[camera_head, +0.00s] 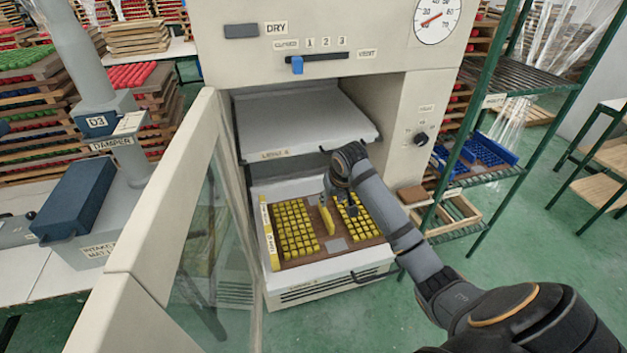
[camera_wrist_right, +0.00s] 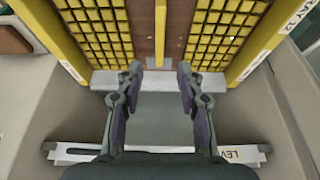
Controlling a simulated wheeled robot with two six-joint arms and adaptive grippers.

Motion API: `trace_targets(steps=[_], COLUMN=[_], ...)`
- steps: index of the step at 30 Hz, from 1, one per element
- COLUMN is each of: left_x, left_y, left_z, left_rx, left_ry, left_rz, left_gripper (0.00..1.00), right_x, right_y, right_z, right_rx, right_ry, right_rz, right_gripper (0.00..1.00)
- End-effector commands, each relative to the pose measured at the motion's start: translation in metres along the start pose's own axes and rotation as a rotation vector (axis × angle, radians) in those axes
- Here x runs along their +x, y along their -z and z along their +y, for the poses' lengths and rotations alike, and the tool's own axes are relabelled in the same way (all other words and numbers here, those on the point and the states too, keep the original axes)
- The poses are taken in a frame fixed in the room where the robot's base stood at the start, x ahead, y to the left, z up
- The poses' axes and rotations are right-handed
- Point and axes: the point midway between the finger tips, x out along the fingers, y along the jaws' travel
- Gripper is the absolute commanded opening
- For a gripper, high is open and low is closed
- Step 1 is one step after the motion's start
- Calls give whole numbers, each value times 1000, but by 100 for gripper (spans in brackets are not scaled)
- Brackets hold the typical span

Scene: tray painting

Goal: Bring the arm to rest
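My right arm reaches in from the lower right of the head view, and its gripper (camera_head: 341,198) is over the tray inside the open cabinet. In the right wrist view the two fingers of the right gripper (camera_wrist_right: 157,85) stand apart with nothing between them. The tray (camera_head: 337,244) holds rows of yellow blocks (camera_head: 296,228) in two groups, with a yellow bar (camera_head: 327,219) between them. The tray also shows in the wrist view (camera_wrist_right: 143,37), ahead of the fingertips. My left gripper is not in view.
The cabinet door (camera_head: 150,200) stands open at the left. An upper shelf (camera_head: 300,120) is above the tray. A green rack (camera_head: 520,75) with blue trays stands at the right. A blue box (camera_head: 75,200) and a damper unit are on the left counter. Green floor is clear at lower right.

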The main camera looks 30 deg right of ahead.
Motion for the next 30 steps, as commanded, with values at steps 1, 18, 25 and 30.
trace_targets(steps=[1, 18, 25, 30], left_x=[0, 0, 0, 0], left_y=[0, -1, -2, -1], left_z=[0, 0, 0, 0], left_rx=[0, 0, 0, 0], left_ry=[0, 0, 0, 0], left_rz=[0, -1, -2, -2], left_gripper=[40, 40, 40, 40], right_x=[0, 16, -5, -25], right_y=[0, -180, -238, -271], right_z=[0, -57, -62, -59], right_rx=[0, -247, -296, -313], right_ry=[0, 23, 24, 15], right_rz=[0, -44, -54, -62], right_gripper=[37, 37, 37, 37])
